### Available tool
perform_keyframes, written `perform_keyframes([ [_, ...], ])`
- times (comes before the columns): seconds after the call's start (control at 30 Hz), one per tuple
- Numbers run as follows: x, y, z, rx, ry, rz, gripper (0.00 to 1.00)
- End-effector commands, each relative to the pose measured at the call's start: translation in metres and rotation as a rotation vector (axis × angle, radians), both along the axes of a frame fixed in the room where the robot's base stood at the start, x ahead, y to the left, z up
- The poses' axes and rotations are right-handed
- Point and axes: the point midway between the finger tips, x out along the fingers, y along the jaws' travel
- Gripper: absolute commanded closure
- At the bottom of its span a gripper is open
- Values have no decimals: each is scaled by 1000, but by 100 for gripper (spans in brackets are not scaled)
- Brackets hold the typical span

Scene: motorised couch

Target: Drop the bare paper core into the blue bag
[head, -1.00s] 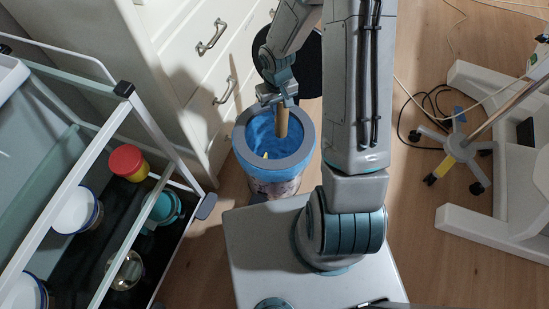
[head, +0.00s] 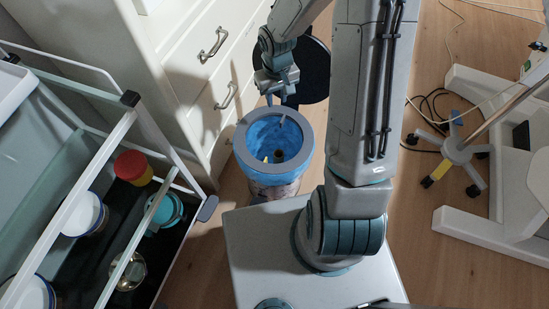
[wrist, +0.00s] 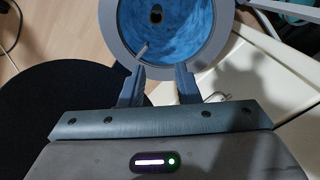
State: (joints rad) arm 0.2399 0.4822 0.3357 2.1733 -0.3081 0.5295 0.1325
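A round bin with a grey rim (head: 304,150) holds the blue bag (head: 258,133) as its liner. The paper core (head: 278,157) is down inside the bag, seen end-on as a small brownish ring with a dark hole. The core also shows in the wrist view (wrist: 155,14) inside the blue liner. My gripper (head: 283,97) is above the far side of the bin, clear of the core. In the wrist view its two fingers (wrist: 160,78) are apart with nothing between them.
A yellow scrap (head: 265,159) also lies in the bag. A black round disc (head: 316,75) is behind the bin. White drawers (head: 205,75) stand close on the left. A trolley (head: 120,140) with several tubs is at left, and a wheeled stand (head: 455,150) at right.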

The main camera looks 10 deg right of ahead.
Motion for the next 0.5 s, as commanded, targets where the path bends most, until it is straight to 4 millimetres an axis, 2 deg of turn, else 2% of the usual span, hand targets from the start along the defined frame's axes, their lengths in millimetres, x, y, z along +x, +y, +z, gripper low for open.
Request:
perform_keyframes([
  [0.03, 1, 0, 16, 0, -3, -1, 71],
  [0.2, 0, -1, 44, 0, -3, -1, 71],
  [0.33, 0, 0, 55, 0, -1, -1, 71],
  [0.5, 0, 0, 59, 1, 0, 0, 71],
])
